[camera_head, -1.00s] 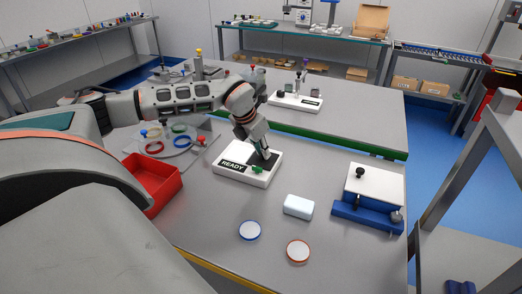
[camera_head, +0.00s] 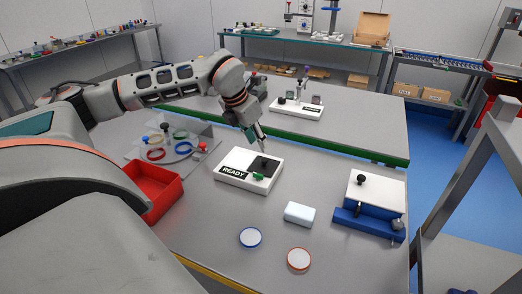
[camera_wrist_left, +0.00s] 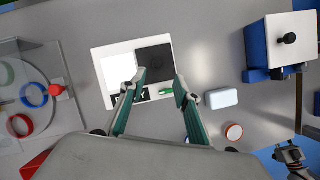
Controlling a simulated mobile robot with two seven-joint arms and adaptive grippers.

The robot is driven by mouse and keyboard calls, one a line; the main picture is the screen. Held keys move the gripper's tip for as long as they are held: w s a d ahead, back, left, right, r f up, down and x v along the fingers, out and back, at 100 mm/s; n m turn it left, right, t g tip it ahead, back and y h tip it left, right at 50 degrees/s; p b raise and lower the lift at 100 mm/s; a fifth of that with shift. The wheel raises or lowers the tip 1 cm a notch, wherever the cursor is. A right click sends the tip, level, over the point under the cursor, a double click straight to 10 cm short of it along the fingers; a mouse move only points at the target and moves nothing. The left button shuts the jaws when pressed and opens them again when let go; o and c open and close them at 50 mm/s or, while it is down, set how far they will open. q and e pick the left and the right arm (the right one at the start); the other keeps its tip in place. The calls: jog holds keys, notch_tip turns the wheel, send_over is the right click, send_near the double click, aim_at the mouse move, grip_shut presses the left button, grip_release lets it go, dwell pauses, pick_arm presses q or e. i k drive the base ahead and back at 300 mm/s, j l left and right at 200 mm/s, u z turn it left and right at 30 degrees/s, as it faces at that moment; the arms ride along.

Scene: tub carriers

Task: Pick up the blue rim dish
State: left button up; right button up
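The blue rim dish (camera_head: 250,237) is a small, round, pale dish with a blue edge, flat on the grey table near its front in the head view. My left gripper (camera_head: 262,141) is above the right back edge of the white READY board (camera_head: 232,179), well behind the dish. In the left wrist view its two fingers (camera_wrist_left: 160,82) are apart with nothing between them. Part of what appears to be my right gripper (camera_wrist_left: 290,157) shows at the lower right of the left wrist view; its opening is unclear.
An orange rim dish (camera_head: 299,259) lies right of the blue one. A white block (camera_head: 300,214) lies behind them. A blue and white fixture (camera_head: 372,205) stands at the right, a red bin (camera_head: 153,190) at the left. The table around the blue dish is clear.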

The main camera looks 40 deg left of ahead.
aim_at(250, 237)
jog(key=k, duration=1)
